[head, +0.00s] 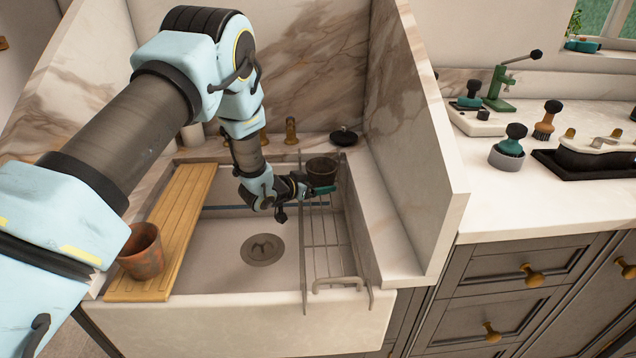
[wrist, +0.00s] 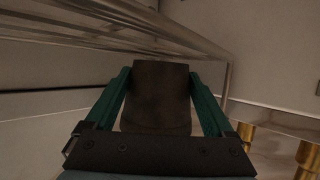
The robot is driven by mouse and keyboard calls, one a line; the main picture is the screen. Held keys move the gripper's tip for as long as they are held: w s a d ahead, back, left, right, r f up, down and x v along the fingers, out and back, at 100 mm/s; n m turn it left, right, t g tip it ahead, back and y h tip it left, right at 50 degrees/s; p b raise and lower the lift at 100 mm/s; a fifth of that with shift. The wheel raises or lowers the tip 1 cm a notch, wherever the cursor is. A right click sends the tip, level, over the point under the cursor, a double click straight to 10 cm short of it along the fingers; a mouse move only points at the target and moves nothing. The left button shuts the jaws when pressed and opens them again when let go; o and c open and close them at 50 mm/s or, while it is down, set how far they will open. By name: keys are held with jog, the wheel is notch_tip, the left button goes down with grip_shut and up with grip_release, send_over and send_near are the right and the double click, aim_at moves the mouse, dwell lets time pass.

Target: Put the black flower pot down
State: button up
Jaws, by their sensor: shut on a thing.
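The black flower pot (head: 321,170) is upright at the back right of the sink, over the far end of the wire rack (head: 322,238). I cannot tell whether its base touches the rack. My gripper (head: 320,190) reaches it from the left and front, with its teal fingers at the pot. In the wrist view the dark pot (wrist: 162,95) fills the space between the two teal fingers of my gripper (wrist: 162,85), one on each side. The rack's wires (wrist: 150,22) pass behind it.
A wooden board (head: 180,225) spans the sink's left side, with a terracotta pot (head: 142,252) on its front end. The basin around the drain (head: 262,250) is clear. A stone wall (head: 425,150) rises on the right. Brass taps (head: 291,130) and a black round item (head: 344,136) stand behind.

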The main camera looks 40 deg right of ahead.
jog(key=shift+f, duration=0.1)
jog(key=shift+f+b, duration=0.35)
jog(key=shift+b, duration=0.15)
jog(key=o, duration=1.1)
jog(key=shift+r, duration=0.15)
jog(key=shift+r+p, duration=0.3)
jog(key=shift+p, duration=0.2)
jog(key=shift+a+r, duration=0.15)
jog(key=shift+a, duration=0.1)
jog(key=b+v, duration=0.2)
jog(key=v, duration=0.9)
jog(key=shift+a, duration=0.25)
